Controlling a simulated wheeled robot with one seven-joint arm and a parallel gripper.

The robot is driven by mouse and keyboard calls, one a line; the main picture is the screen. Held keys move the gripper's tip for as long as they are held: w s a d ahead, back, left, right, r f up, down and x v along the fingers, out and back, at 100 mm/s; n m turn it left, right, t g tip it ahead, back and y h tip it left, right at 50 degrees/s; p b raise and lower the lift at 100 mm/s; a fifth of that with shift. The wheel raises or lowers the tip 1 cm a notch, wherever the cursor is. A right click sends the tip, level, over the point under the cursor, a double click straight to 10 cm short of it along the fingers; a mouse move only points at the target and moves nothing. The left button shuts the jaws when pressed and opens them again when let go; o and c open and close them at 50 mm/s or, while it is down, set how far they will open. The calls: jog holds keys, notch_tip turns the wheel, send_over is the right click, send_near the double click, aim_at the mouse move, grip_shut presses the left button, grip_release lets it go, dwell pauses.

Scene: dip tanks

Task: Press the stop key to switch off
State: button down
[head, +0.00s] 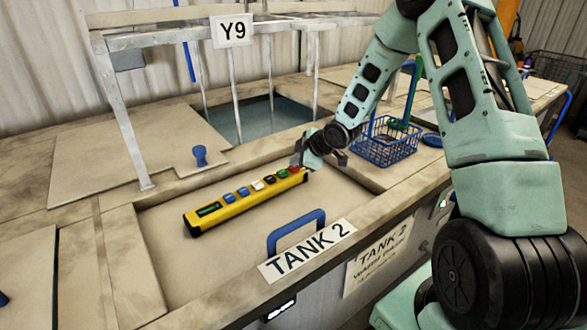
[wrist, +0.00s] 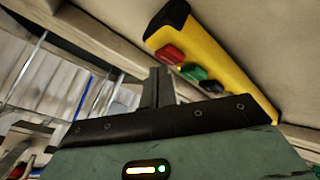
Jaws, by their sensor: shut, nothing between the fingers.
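A yellow control box (head: 240,204) lies on the closed lid of tank 2, with a small display at its left end and a row of coloured keys. The red key (head: 294,169) is at its right end, beside the green key (head: 281,174). I cannot read which key is marked stop. My gripper (head: 299,160) is shut and empty at the red-key end. In the wrist view, the shut fingertips (wrist: 160,72) are close to the red key (wrist: 170,54) and green key (wrist: 193,72). I cannot tell whether they touch a key.
A blue handle (head: 296,230) stands on the lid in front of the box. A blue wire basket (head: 384,142) is to the right of my gripper.

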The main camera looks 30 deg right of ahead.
aim_at(296, 169)
jog(key=shift+f+b, duration=0.4)
jog(key=shift+f, duration=0.1)
dwell(0.4)
jog(key=shift+r, duration=0.1)
jog(key=shift+r+p, duration=0.75)
jog(key=shift+r, duration=0.05)
notch_tip(296, 169, up, 5)
jog(key=p, duration=0.4)
jog(key=shift+r, duration=0.1)
jog(key=shift+a, duration=0.1)
